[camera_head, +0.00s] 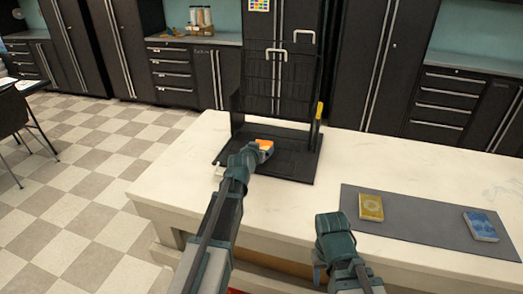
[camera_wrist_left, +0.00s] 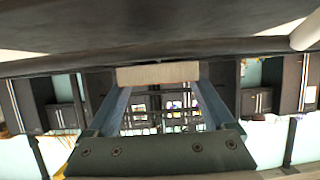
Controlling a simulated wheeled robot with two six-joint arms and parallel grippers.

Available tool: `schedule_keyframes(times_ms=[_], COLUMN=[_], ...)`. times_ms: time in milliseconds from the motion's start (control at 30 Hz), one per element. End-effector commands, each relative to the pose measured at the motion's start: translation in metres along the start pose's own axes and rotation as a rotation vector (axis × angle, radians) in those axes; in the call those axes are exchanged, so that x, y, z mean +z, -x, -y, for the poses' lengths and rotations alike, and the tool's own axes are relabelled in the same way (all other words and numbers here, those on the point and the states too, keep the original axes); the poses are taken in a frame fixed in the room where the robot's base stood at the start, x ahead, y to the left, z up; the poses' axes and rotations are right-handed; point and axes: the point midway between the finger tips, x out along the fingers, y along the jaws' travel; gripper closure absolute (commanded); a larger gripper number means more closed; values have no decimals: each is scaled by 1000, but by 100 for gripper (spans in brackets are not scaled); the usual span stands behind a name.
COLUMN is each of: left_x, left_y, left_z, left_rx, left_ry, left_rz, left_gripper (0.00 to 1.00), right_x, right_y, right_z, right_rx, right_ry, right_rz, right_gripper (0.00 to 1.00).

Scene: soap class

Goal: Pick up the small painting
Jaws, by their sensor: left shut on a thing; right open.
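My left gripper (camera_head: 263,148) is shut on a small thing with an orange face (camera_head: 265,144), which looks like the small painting. It is held over the base of the black wire rack on the white table. In the left wrist view a beige edge (camera_wrist_left: 158,73) spans between the two fingertips, and the painting's face is hidden there. My right gripper (camera_head: 333,228) is open and empty over the front of the table, left of the grey mat. Its fingertips are hard to make out.
The black rack (camera_head: 285,75) stands at the back of the white table (camera_head: 180,180), with a yellow item (camera_head: 319,111) at its right side. A yellow box (camera_head: 371,207) and a blue box (camera_head: 480,226) lie on the grey mat (camera_head: 425,222). The table's left part is clear.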

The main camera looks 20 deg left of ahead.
Motion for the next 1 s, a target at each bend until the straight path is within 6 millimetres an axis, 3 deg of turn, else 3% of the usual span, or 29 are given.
schedule_keyframes(times_ms=[67,433,800,1000], left_x=[0,-5,-41,-20], left_y=[0,2,17,59], left_z=[0,0,0,-30], left_rx=[0,0,0,3], left_ry=[0,0,0,-2], left_rz=[0,0,0,0], left_gripper=[67,67,67,67], right_x=[0,0,3,2], right_y=[0,5,44,41], right_z=[0,0,-4,-4], right_rx=[0,0,0,0], right_ry=[0,0,0,0], right_rz=[0,0,0,0], right_gripper=[50,50,50,50])
